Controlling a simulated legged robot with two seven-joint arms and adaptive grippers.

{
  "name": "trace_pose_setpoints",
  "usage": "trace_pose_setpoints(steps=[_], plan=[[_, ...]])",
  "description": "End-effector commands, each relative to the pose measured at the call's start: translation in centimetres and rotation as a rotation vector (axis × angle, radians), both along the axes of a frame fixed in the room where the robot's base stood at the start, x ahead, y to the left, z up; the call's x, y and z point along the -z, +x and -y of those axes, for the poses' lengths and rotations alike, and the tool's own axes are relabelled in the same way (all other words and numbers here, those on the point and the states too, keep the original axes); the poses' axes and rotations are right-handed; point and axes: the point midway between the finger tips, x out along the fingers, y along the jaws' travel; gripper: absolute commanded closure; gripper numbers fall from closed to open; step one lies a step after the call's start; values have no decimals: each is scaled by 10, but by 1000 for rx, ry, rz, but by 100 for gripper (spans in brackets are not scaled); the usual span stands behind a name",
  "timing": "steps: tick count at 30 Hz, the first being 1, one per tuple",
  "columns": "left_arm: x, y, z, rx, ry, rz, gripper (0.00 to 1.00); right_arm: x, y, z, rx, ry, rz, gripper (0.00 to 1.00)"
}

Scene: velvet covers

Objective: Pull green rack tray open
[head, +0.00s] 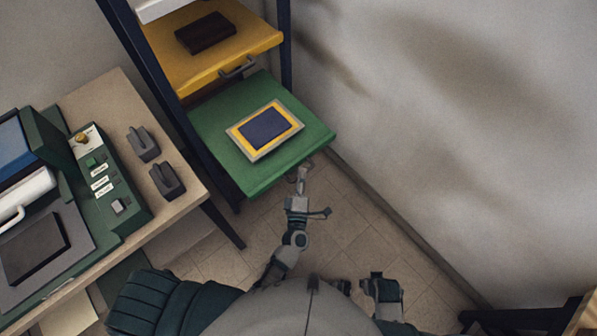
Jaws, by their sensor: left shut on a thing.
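The green rack tray (215,125) sticks out from the dark rack, below the yellow tray. On it lies a dark blue rectangular piece (265,129) in a yellow and grey frame (240,131). My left gripper (301,176) is at the green tray's front edge, shut on its handle, which is mostly hidden by the fingers and the tray edge. My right gripper (377,278) is low in the view, apart from the rack; its fingers are too small and dark to read.
The yellow tray (177,72) above has a handle (238,68) and carries a dark block (206,33). A bench (183,191) with a green machine (118,212) stands left. A wall (450,120) bounds the right. Tiled floor (350,235) is clear in front of the rack.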

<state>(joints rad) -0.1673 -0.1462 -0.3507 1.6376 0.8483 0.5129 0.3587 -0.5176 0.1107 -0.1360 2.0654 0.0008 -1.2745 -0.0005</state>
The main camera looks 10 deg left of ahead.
Motion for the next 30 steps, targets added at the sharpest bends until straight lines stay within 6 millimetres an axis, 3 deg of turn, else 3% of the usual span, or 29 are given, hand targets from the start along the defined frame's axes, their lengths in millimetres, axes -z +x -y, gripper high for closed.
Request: trace_pose_setpoints(steps=[6,7,10,22,30], plan=[[6,-1,-2,-4,1,-11,100,1,0,0,0,-1,-1,60],[6,-1,-2,-3,1,-11,84,1,0,0,0,-1,-1,60],[5,-1,-3,-2,0,-10,61,1,-1,0,0,-1,-3,60],[5,-8,-1,-2,1,-6,61,0,-1,-1,-3,0,-3,60],[14,-62,3,-2,0,-11,61,0,-1,0,-2,-1,-3,60]])
